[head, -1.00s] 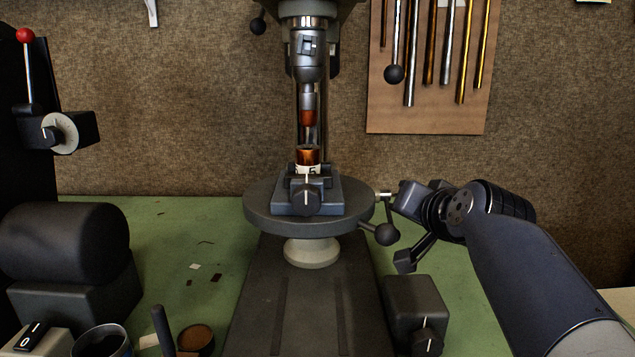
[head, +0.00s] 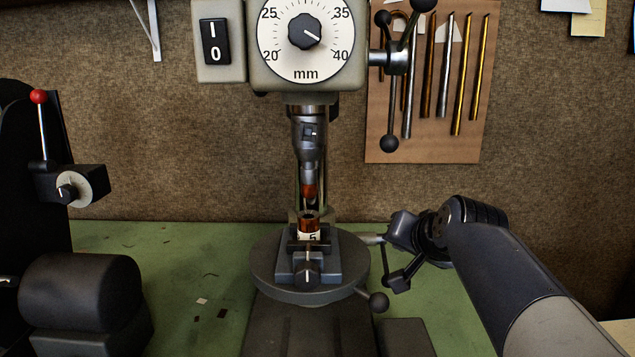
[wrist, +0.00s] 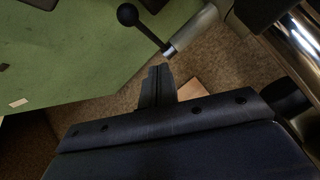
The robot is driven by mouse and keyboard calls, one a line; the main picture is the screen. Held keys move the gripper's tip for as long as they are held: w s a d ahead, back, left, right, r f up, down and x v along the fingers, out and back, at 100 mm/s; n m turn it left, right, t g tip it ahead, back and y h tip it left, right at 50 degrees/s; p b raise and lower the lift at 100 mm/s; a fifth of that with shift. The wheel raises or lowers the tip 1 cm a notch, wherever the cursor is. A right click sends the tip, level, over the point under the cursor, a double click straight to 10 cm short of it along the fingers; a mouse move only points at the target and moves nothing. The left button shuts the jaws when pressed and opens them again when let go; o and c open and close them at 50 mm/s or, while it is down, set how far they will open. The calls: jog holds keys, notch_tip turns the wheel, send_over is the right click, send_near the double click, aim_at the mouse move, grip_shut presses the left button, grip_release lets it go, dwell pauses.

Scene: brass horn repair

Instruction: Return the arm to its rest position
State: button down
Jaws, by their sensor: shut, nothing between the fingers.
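My gripper shows in the wrist view (wrist: 158,70) with its dark fingers together and nothing between them. In the head view, my arm reaches in from the lower right, bent at a dark joint, and its end is right of the drill press table (head: 265,275). The press's ball-ended handle (wrist: 127,14) and its metal shaft (wrist: 190,32) appear just beyond the fingers in the wrist view.
A vise (head: 308,268) on the press table holds a numbered copper-coloured piece (head: 309,224) under the drill chuck (head: 309,130). A dark rounded machine (head: 80,292) stands at left. Metal rods hang on a wall board (head: 420,148). The green bench (head: 190,255) is mostly clear between the machines.

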jog(key=w+r+g+p, duration=0.1)
jog(key=r+g+p, duration=0.1)
jog(key=p, duration=0.5)
jog(key=shift+w+r+p, duration=0.2)
jog(key=shift+r+p, duration=0.05)
jog(key=shift+p, duration=0.1)
jog(key=shift+g, duration=0.3)
jog(key=shift+p, duration=0.35)
